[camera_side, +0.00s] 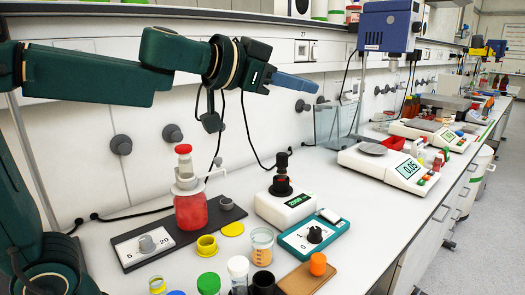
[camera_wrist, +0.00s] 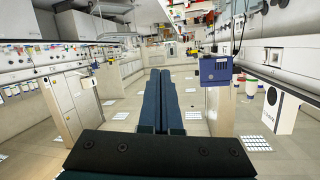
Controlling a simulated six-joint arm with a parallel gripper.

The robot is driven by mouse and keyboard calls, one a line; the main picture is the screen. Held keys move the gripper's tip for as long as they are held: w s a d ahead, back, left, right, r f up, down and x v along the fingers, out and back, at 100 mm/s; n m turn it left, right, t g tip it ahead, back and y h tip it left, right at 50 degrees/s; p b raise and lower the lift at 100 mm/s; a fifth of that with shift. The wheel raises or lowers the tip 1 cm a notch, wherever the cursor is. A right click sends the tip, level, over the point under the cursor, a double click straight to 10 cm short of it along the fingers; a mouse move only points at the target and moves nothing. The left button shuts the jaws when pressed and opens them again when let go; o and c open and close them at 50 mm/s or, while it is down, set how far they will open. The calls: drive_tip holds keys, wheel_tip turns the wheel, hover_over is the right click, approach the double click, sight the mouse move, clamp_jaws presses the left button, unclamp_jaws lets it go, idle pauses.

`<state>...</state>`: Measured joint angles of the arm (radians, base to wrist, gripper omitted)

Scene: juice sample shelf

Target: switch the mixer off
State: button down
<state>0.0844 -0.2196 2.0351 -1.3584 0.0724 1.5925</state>
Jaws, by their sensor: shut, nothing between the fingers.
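A white mixer-like box (camera_side: 284,206) with a lit green display reading about 2000 stands mid-bench in the side view. A black cup sits on top of it with a dark upright piece in it. In front of it lies a teal control box (camera_side: 291,240) with a black rotary knob (camera_side: 315,234), marks 0 and 1, and a pale rocker-like part at its far corner. The knob's exact pointing is too small to tell. My gripper (camera_side: 316,86) is high above the bench, pointing right, shut and empty. Its blue fingers lie together in the wrist view (camera_wrist: 165,76), which shows neither box.
Scales (camera_side: 385,166) stand right. Air around my gripper is clear.

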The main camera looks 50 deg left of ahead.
drive_tip(key=w+a+f+n+g+y, duration=0.25)
drive_tip(key=w+a+f, duration=0.25)
drive_tip(key=w+f, duration=0.25)
wheel_tip(320, 180, down, 14)
drive_tip(key=w+d+n+g+y, duration=0.1)
drive_tip(key=d+g, duration=0.1)
drive_tip(key=g, duration=0.1)
drive_tip(key=shift+w+d, duration=0.2)
drive_tip(key=shift+w, duration=0.2)
drive_tip(key=shift+r, duration=0.1)
hover_over(329, 211)
drive_tip(key=s, duration=0.3)
drive_tip(key=f, duration=0.6)
drive_tip(key=shift+s+d+f, duration=0.1)
drive_tip(key=shift+d+f, duration=0.3)
drive_tip(key=shift+a+f, duration=0.1)
drive_tip(key=shift+f, duration=0.25)
drive_tip(key=shift+a+f, duration=0.15)
drive_tip(key=shift+f, duration=1.55)
